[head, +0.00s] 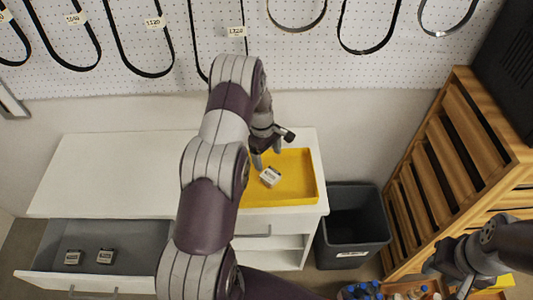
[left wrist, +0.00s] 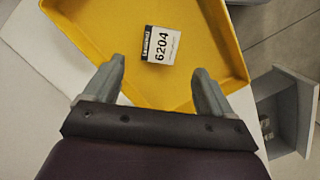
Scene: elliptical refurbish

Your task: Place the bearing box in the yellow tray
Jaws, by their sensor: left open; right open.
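A small bearing box (head: 270,177) with a white label lies in the yellow tray (head: 300,190) on the white cabinet top. In the left wrist view the box (left wrist: 160,45) shows the number 6204 and lies flat on the floor of the tray (left wrist: 100,25). My left gripper (head: 266,156) is over the tray, just behind the box in the head view. Its fingers (left wrist: 160,88) are spread, with nothing between them, apart from the box. My right gripper (head: 445,275) is at the lower right, open, partly cut off by its own arm, away from the tray.
An open drawer (head: 130,262) at lower left holds two more small boxes (head: 73,257). A dark bin (head: 352,225) stands right of the white cabinet (head: 110,175). A wooden slatted shelf (head: 450,160) is at the right. The cabinet top left of my arm is clear.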

